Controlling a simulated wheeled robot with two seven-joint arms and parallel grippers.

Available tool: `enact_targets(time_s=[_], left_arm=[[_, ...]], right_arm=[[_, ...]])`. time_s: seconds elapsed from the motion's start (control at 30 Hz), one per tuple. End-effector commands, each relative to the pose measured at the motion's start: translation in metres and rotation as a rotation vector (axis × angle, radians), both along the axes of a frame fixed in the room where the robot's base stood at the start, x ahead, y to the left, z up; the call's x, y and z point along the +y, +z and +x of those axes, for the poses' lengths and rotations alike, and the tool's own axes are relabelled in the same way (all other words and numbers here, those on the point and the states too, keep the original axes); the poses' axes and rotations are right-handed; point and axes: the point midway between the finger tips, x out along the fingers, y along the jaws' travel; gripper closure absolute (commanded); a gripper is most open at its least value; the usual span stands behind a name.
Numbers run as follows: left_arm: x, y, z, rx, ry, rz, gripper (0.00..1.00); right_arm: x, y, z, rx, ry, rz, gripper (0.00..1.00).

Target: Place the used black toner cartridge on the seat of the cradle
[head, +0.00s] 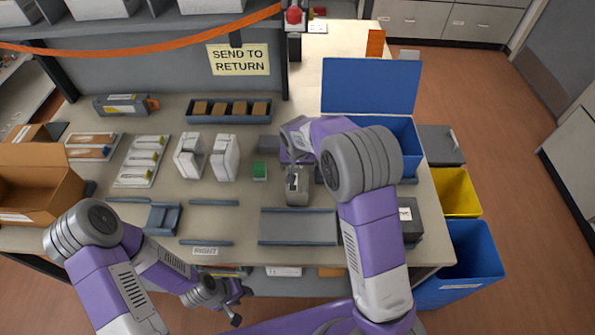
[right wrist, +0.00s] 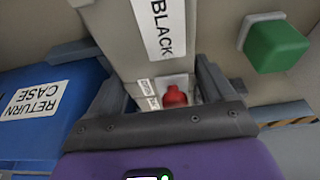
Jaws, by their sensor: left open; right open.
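A grey-beige toner cartridge (head: 298,192) stands on the table right of centre; its white BLACK label (right wrist: 158,28) faces the right wrist camera. A red knob (right wrist: 175,97) shows at its near end. My right gripper (head: 292,170) is open, its fingers around this end; contact cannot be told. It also shows in the right wrist view (right wrist: 155,85). A flat blue-grey tray (head: 298,228) with raised side edges lies in front of the cartridge, and a small blue-grey stand (head: 163,218) is further left; I cannot tell which is the cradle. My left gripper (head: 232,301) is open and empty before the table's front edge.
A blue return case (head: 408,135) with raised lid stands right of the cartridge. A green block (head: 260,171) and white end pieces (head: 225,157) are left. A dark box (head: 406,218) is front right. A cardboard box (head: 38,185) stands far left.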

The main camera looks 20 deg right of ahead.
Motion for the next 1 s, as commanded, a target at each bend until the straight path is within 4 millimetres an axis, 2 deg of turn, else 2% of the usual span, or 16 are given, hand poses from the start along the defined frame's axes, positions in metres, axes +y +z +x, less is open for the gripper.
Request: enact_targets(time_s=[0.07, 0.27, 0.37, 0.6, 0.7, 0.87, 1.0], left_arm=[[0.0, -0.003, 0.0, 0.0, 0.0, 0.0, 0.57], [0.0, -0.002, 0.0, 0.0, 0.0, 0.0, 0.57], [0.0, -0.002, 0.0, 0.0, 0.0, 0.0, 0.57], [0.0, -0.002, 0.0, 0.0, 0.0, 0.0, 0.57], [0.0, -0.002, 0.0, 0.0, 0.0, 0.0, 0.57], [0.0, -0.002, 0.0, 0.0, 0.0, 0.0, 0.57], [0.0, 0.002, 0.0, 0.0, 0.0, 0.0, 0.57]], right_arm=[[-0.001, -0.009, 0.002, 0.0, -0.001, 0.0, 0.18], [-0.001, -0.008, 0.003, -0.001, 0.0, 0.001, 0.18], [-0.001, -0.008, 0.002, -0.001, 0.0, 0.001, 0.3], [-0.001, -0.008, 0.002, -0.001, 0.0, 0.001, 0.67], [-0.001, -0.008, 0.003, -0.002, 0.001, 0.001, 0.79], [-0.001, -0.007, 0.003, -0.003, 0.001, 0.001, 0.79], [0.0, 0.008, 0.004, -0.006, 0.001, 0.002, 0.79]])
